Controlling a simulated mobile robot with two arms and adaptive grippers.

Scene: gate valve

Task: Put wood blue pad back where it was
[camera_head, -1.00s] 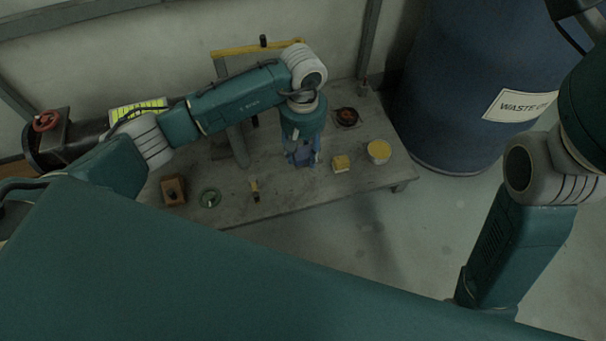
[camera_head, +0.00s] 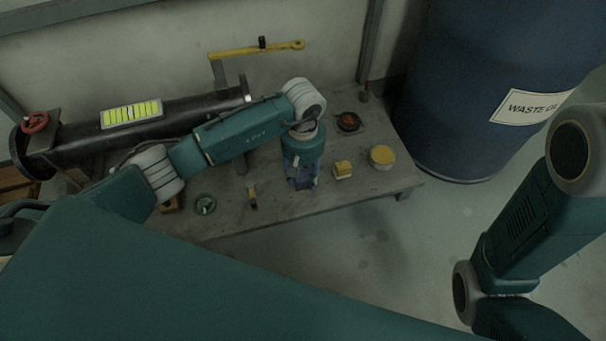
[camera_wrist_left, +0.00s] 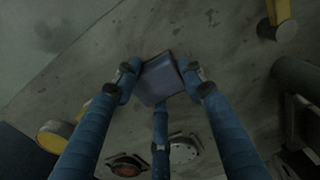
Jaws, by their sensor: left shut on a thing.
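The blue pad (camera_wrist_left: 160,78) is a small dark blue-grey block in the left wrist view. It sits between the blue fingers of my left gripper (camera_wrist_left: 157,88), which are shut on it. Table surface shows around it; I cannot tell whether the pad touches the table. In the head view my left gripper (camera_head: 302,180) points down over the front part of the table (camera_head: 300,212), left of a small yellow block (camera_head: 343,169). The pad is hard to make out there. My right arm stands at the right; its gripper is out of the picture.
A yellow-topped tin (camera_head: 382,156) stands right of the yellow block. A red-and-black round item (camera_head: 348,121) lies behind. A yellow-handled tool (camera_head: 252,195) and green ring (camera_head: 205,205) lie left. A black pipe (camera_head: 85,140) runs along the back. A blue barrel (camera_head: 470,120) stands right.

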